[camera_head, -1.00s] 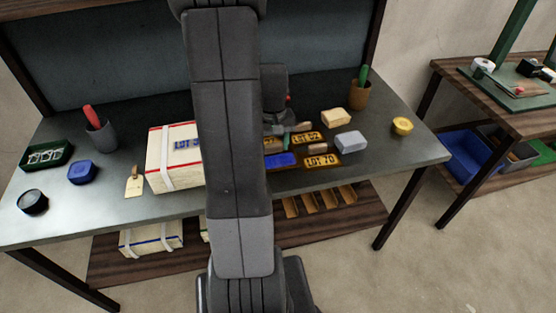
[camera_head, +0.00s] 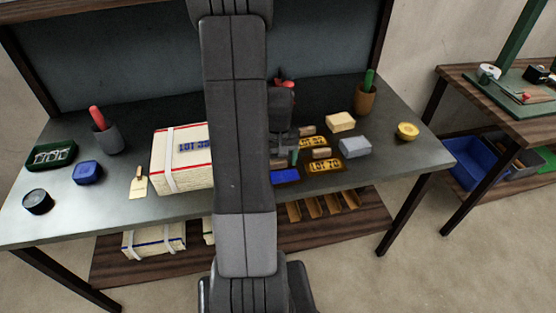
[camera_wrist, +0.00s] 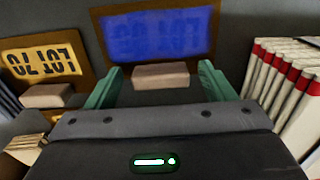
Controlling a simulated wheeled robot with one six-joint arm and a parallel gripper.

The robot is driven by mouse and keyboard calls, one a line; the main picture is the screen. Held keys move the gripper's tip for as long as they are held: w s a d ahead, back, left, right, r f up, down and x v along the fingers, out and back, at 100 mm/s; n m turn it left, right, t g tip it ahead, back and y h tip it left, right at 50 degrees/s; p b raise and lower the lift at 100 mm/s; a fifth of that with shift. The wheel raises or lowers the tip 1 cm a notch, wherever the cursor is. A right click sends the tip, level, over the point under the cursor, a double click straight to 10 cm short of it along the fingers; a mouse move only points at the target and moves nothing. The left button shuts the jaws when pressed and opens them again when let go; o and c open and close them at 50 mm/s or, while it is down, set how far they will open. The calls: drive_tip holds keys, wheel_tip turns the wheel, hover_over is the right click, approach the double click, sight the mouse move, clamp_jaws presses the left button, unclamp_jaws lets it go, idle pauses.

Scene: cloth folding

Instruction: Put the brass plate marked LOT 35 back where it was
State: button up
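A brass plate with a blue-covered face (camera_head: 285,176) lies on the bench to the right of my arm, beside the LOT 70 plate. In the wrist view the blue plate (camera_wrist: 158,36) shows faint letters that I cannot read surely. It has a pale block handle (camera_wrist: 160,76). My gripper (camera_wrist: 160,78) is open. Its green fingers stand either side of the handle with gaps showing. In the head view my gripper (camera_head: 294,156) is partly hidden by my arm.
The LOT 70 plate (camera_head: 324,166) is right of the blue plate, with another brass plate (camera_head: 317,141) behind. A grey block (camera_head: 355,147), pale block (camera_head: 341,122) and yellow tin (camera_head: 407,131) stand further right.

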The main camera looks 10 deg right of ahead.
sight(278, 162)
drive_tip(key=shift+r, duration=0.1)
wheel_tip(278, 162, up, 12)
idle(0.6)
wheel_tip(278, 162, down, 12)
drive_tip(key=shift+r, duration=0.1)
drive_tip(key=shift+w+r, duration=0.1)
drive_tip(key=shift+r, duration=0.8)
